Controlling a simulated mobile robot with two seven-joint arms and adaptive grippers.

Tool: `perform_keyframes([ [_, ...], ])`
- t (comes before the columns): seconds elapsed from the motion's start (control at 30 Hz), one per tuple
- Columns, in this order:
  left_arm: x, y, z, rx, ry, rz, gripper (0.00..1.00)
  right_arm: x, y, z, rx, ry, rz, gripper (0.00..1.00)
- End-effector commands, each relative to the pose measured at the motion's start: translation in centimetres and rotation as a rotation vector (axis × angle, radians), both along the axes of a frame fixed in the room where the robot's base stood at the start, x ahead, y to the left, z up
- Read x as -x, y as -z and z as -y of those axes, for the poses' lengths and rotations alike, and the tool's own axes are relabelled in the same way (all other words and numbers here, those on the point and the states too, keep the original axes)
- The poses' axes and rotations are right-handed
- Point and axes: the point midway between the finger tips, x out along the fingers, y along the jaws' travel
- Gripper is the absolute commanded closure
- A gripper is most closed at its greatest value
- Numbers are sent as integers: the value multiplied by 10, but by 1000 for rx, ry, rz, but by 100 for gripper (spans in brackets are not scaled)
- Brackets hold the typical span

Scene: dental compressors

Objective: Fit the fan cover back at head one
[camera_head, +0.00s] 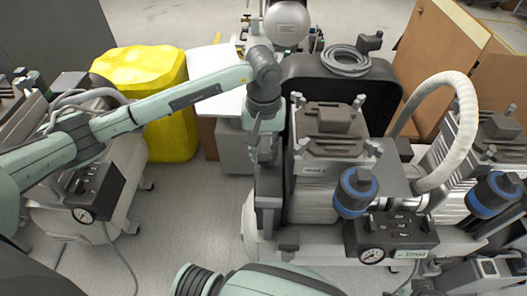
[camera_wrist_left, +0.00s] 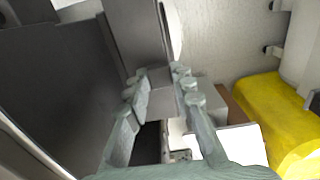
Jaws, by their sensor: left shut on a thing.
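The compressor with head one (camera_head: 325,165) stands in the middle of the head view, with grey fins and a small label on its front. My left gripper (camera_head: 264,150) points down at its left side. It is shut on a dark grey piece, which I take to be the fan cover (camera_head: 268,190). In the left wrist view, the fingertips (camera_wrist_left: 163,90) close on a grey block-like part of this piece (camera_wrist_left: 140,30). The cover is upright close beside the head's left side. I cannot tell whether it touches. My right gripper is out of view.
A pressure gauge box (camera_head: 390,238) and a blue-ringed filter (camera_head: 356,190) sit at the front of the compressor. A ribbed white hose (camera_head: 455,130) arches at the right. A yellow bin (camera_head: 160,85) and another compressor (camera_head: 95,195) stand left, with clear floor between (camera_head: 185,205).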

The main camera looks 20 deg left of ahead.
Motion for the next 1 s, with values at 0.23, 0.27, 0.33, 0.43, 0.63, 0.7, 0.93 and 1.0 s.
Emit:
perform_keyframes([
  [0.23,-1,1,0,0,0,2,100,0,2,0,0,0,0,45],
  [0.27,-1,1,0,0,0,2,100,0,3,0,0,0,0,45],
  [0.33,-1,1,0,0,-1,2,100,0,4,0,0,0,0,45],
  [0.43,-1,2,0,0,-1,2,100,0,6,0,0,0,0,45],
  [0.63,-1,2,0,1,-1,1,100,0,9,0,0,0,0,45],
  [0.7,-1,2,0,1,-1,1,100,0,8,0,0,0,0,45],
  [0.93,-1,2,0,1,0,1,100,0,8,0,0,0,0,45],
  [1.0,0,2,0,1,0,1,69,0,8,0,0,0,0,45],
])
